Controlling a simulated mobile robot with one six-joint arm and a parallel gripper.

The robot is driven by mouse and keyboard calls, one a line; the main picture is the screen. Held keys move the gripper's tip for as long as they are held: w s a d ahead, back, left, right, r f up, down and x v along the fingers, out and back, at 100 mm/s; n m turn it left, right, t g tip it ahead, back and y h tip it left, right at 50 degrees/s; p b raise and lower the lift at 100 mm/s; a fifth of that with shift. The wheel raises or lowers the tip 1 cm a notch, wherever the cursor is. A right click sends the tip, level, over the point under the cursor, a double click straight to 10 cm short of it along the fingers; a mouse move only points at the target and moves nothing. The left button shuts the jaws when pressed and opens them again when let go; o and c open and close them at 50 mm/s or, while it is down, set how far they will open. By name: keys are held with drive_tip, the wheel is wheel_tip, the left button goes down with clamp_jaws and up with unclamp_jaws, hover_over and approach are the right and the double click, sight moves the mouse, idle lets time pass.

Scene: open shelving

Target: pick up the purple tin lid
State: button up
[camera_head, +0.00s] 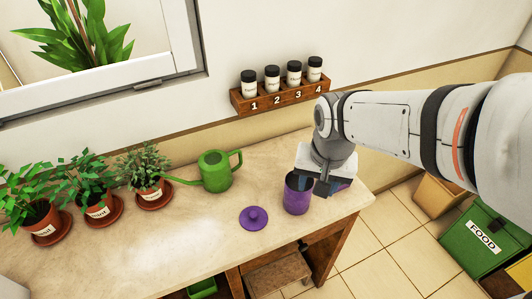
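The purple tin lid (254,219) lies on the worktop with its round knob up. It is left of the purple tin (297,200) and apart from it. The tin stands upright without a lid, its dark mouth partly showing. My gripper (318,184) points down at the tin's right upper side, close to its rim. Its dark fingers overlap the tin in the picture, and I cannot tell whether they touch it or how far apart they are. The lid is clear of my gripper.
A green watering can (216,173) stands behind the lid. Several potted plants (148,181) on saucers stand at the left. A wooden rack (278,95) with labelled jars is on the wall. The worktop (190,238) left of the lid is bare; its front edge is close.

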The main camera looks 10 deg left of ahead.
drive_tip(key=m+g, duration=0.1)
drive_tip(key=g, duration=0.1)
approach(253, 213)
drive_tip(key=shift+s+d+f, duration=0.15)
drive_tip(key=shift+s+d, duration=0.05)
drive_tip(key=shift+s, duration=0.25)
drive_tip(key=f, duration=0.8)
drive_tip(key=shift+w+a+f+p, duration=0.15)
drive_tip(key=shift+w+a+p, duration=0.15)
clamp_jaws()
